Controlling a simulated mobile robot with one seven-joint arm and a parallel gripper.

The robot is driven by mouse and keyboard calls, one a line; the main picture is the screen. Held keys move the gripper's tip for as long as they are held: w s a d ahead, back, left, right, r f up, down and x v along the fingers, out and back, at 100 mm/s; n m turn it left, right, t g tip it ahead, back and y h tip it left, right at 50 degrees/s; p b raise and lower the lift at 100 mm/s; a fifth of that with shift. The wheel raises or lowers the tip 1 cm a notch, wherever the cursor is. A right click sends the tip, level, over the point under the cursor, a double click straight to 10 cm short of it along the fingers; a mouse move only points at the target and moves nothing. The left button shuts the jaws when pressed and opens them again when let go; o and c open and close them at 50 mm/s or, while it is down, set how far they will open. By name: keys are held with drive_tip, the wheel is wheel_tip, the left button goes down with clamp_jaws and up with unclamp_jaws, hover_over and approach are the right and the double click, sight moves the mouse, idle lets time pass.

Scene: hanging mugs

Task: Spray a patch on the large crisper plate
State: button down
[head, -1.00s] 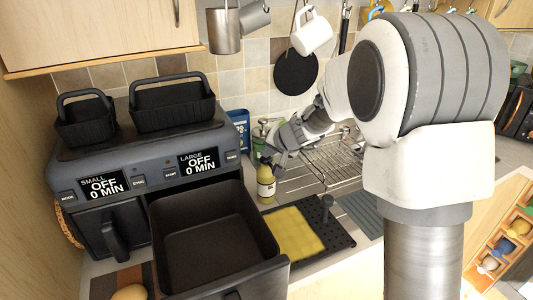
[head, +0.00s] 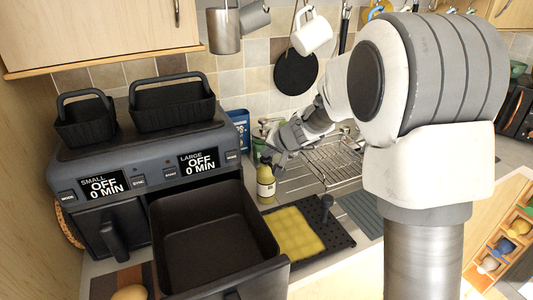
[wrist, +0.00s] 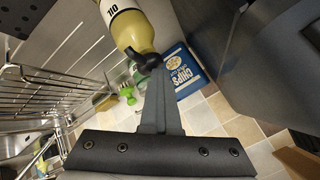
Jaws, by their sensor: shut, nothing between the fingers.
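The yellow oil bottle (head: 266,183) with a dark cap stands upright on the counter, right of the air fryer. In the wrist view the bottle (wrist: 127,25) appears at the top, its dark nozzle close to my fingertips. My gripper (wrist: 160,85) is shut and empty beside the bottle top; I cannot tell whether it touches. In the head view my gripper (head: 277,160) is small, just above the bottle. The large air fryer drawer (head: 212,238) is pulled out and looks dark inside. I cannot make out a separate crisper plate in it.
Two black handled baskets (head: 172,103) sit on the air fryer (head: 140,150). A yellow cloth-like piece (head: 294,235) lies on a black mat in front of the bottle. A wire dish rack (head: 335,160) stands behind. A blue chips box (wrist: 188,72) is near the wall.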

sight(267, 159)
drive_tip(key=shift+s+f, duration=0.2)
drive_tip(key=shift+f, duration=0.4)
drive_tip(key=shift+f+b, duration=0.4)
drive_tip(key=shift+b, duration=0.45)
drive_tip(key=shift+r, duration=0.1)
wheel_tip(267, 159, up, 6)
drive_tip(key=p, duration=0.4)
drive_tip(key=shift+w+r+p, duration=0.15)
drive_tip(key=shift+p, duration=0.15)
idle(0.5)
drive_tip(key=shift+r, duration=0.1)
idle(1.4)
